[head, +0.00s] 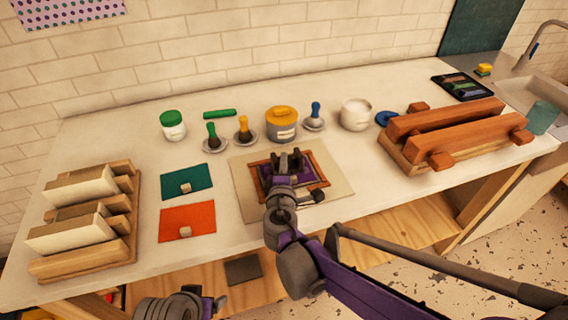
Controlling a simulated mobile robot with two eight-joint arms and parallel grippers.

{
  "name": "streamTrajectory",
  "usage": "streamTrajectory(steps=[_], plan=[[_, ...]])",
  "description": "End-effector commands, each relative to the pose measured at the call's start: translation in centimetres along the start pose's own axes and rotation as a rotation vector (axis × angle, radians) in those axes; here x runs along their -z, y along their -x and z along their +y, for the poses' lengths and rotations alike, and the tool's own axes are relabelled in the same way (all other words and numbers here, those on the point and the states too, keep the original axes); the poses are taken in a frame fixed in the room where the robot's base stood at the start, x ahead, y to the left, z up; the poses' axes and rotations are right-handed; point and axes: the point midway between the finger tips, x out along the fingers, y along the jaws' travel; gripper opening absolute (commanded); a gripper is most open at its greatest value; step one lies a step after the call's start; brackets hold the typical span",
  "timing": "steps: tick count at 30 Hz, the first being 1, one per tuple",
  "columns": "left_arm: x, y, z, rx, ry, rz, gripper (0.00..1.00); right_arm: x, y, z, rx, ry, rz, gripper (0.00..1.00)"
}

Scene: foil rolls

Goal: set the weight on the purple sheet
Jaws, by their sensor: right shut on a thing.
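A dark purple sheet (311,172) lies at the middle of the counter, inside a reddish-brown frame on a beige board (340,185). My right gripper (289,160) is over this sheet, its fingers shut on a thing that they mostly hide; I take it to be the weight. I cannot tell whether it touches the sheet. A green sheet (196,176) and an orange sheet (200,218) lie to the left, each with a small pale block on it. My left gripper (206,297) is low at the bottom edge, its fingers apart and empty.
A wooden rack (118,255) with pale blocks stands at the left. Behind the board are a green-lidded jar (172,125), brushes on small dishes, a yellow-lidded pot (282,124) and a white jar (355,114). A wooden press (450,140) and a sink are at the right.

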Motion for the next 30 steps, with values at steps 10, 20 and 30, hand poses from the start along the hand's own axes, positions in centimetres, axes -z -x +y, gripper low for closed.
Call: streamTrajectory(steps=[10, 20, 30], plan=[[-0.1, -0.1, 0.0, 0.0, 0.0, -0.001, 0.83, 0.0, -0.1, -0.2, 0.0, 0.0, 0.0, 0.32], [0.1, 0.1, 0.0, 0.0, 0.0, 0.0, 0.83, 0.1, 1.9, 0.1, 0.0, 0.0, 0.002, 0.32], [0.2, 0.4, 0.0, 0.0, 0.0, 0.002, 0.83, 0.1, 9.1, 0.1, 0.0, 0.0, 0.004, 0.32]])
